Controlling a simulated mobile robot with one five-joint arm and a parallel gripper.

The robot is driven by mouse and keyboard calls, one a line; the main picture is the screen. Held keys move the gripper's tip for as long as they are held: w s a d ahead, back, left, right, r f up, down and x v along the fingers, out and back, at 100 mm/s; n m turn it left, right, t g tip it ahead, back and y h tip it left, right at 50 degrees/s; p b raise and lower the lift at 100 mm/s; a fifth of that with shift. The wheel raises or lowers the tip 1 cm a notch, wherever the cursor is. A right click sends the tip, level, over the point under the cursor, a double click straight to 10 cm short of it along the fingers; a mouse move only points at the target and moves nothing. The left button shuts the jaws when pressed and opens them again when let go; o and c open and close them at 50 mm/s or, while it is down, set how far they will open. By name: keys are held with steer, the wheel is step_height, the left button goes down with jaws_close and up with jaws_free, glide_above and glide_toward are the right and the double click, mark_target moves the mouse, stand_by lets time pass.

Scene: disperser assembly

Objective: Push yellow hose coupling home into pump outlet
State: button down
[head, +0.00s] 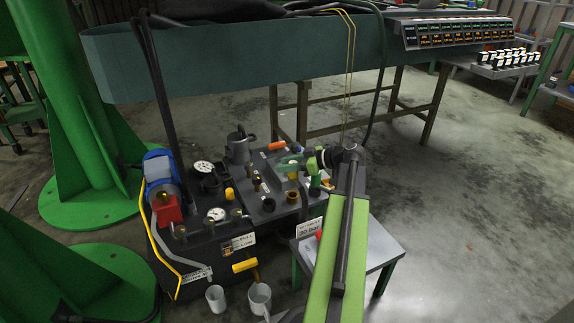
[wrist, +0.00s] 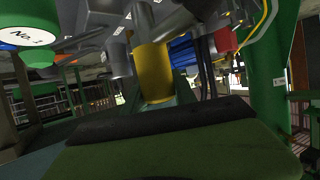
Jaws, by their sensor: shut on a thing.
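My gripper (head: 288,162) reaches in from the right over the dark bench unit, its green fingers shut. The yellow hose coupling (wrist: 154,72) is a yellow cylinder straight ahead in the wrist view, at the end of my fingers, with a grey cylinder above it. In the head view a small yellow part (head: 293,176) shows just under my fingertips. Whether the coupling touches a port is hidden. I cannot single out the pump outlet for certain; a brass ring-shaped fitting (head: 293,197) stands just below the yellow part.
A blue motor (head: 159,169) with a red block (head: 170,210) stands on the unit's left. A blue-green beam (head: 240,60) spans behind. Open floor (head: 465,210) lies to the right.

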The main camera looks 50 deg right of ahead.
steer(key=shift+f+b, duration=1.05)
steer(key=shift+f, duration=0.4)
steer(key=shift+f+b, duration=1.75)
steer(key=shift+r, duration=0.2)
step_height(320, 180, up, 3)
steer(key=p, duration=0.3)
steer(key=shift+f, duration=0.2)
steer(key=shift+f+b, duration=1.45)
steer(key=shift+f, duration=0.05)
stand_by(0.9)
steer(key=c, duration=0.9)
jaws_free()
